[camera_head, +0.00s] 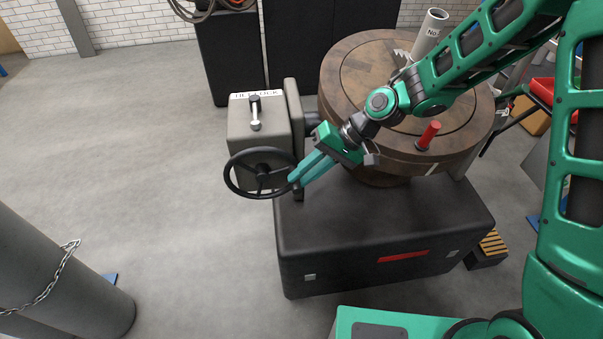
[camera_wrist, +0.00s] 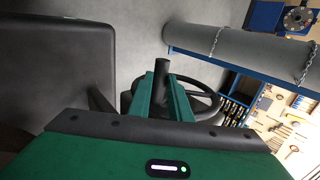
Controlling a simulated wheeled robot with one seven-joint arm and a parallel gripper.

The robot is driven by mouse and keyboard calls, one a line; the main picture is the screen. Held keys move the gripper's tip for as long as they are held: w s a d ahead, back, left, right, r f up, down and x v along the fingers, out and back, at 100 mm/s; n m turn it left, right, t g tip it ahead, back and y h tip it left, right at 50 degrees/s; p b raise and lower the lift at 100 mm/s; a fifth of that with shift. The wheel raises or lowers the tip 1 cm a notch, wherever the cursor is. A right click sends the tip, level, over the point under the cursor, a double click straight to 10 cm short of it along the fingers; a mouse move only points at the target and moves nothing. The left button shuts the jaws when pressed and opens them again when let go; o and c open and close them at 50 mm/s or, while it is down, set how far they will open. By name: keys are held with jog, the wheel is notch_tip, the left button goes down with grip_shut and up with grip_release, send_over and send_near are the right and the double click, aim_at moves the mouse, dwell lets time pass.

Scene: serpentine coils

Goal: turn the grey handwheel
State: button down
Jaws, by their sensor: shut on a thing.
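The handwheel (camera_head: 262,172) is dark grey with spokes. It stands at the front of a grey box (camera_head: 240,130) with a small lever (camera_head: 255,112) on its upper face. My gripper (camera_head: 294,181) is at the right side of the wheel rim. In the wrist view, the two green fingers (camera_wrist: 163,95) stand on either side of a dark upright handle (camera_wrist: 162,72) at the wheel's edge, shut on it. The wheel rim also shows in the wrist view (camera_wrist: 217,101), partly hidden by the fingers.
A round brown table-like drum (camera_head: 345,75) with a red peg (camera_head: 428,135) stands under my arm. A black base block (camera_head: 375,235) is below it. A grey pillar with a chain (camera_head: 60,265) is at lower left. The floor left of the wheel is clear.

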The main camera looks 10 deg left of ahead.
jog(key=c, duration=1.6)
grip_release()
jog(key=shift+s+d+f, duration=0.1)
jog(key=shift+s, duration=0.1)
jog(key=shift+c, duration=0.2)
jog(key=shift+w, duration=0.1)
jog(key=v, duration=1)
jog(key=shift+d+r, duration=0.25)
jog(key=shift+r, duration=0.05)
jog(key=shift+w, duration=0.15)
jog(key=shift+c, duration=0.2)
